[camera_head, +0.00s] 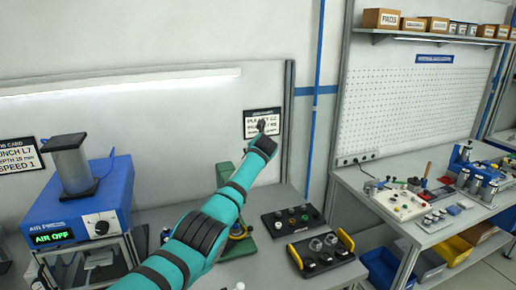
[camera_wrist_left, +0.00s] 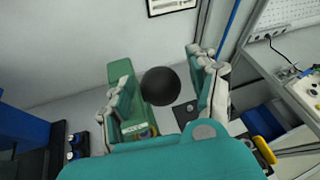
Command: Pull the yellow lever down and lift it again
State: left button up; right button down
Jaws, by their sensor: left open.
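The green press stand (camera_head: 224,176) is on the bench behind my left arm in the head view. It also shows in the left wrist view (camera_wrist_left: 119,72). A round black knob (camera_wrist_left: 160,86) lies between the two fingers of my left gripper (camera_wrist_left: 163,92) in the left wrist view. The fingers are spread apart with the knob between them, and I cannot tell whether they touch it. No yellow lever arm shows clearly; the knob and my arm hide what is behind. In the head view my left gripper (camera_head: 262,128) is small and mostly hidden by its wrist.
A blue machine (camera_head: 85,200) reading "AIR OFF" stands at the left. A black tray of small parts (camera_head: 292,220) and a yellow-handled tray (camera_head: 325,262) lie right of my arm. A second bench (camera_head: 350,180) with a pegboard stands at the right.

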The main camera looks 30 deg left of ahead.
pick_arm(q)
jog(key=v, duration=1.2)
dwell(0.4)
